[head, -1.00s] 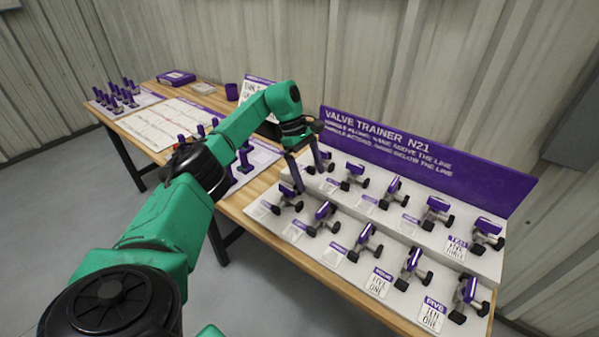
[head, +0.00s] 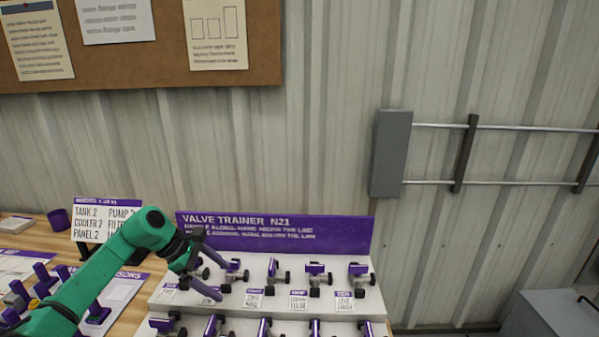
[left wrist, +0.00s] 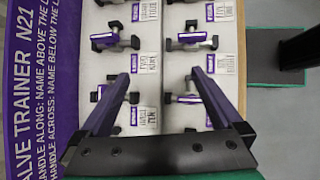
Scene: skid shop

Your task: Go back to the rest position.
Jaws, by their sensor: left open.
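My left gripper (head: 213,268) is open over the left end of the valve trainer's upper row in the head view. Its two dark fingers are spread wide, with nothing held between them. In the left wrist view the fingers (left wrist: 161,76) point over the white board (left wrist: 155,62), with small purple-handled valves around and between them. The gap between fingers and valves is hard to judge. The valve trainer's purple sign (head: 280,232) stands behind the rows. My right gripper is in neither view.
A white sign board (head: 95,222) and a purple cup (head: 59,219) stand at the left of the bench. Several purple pegs are near my left arm. A grey wall box (head: 391,153) with rails and a grey cabinet (head: 545,313) are at the right.

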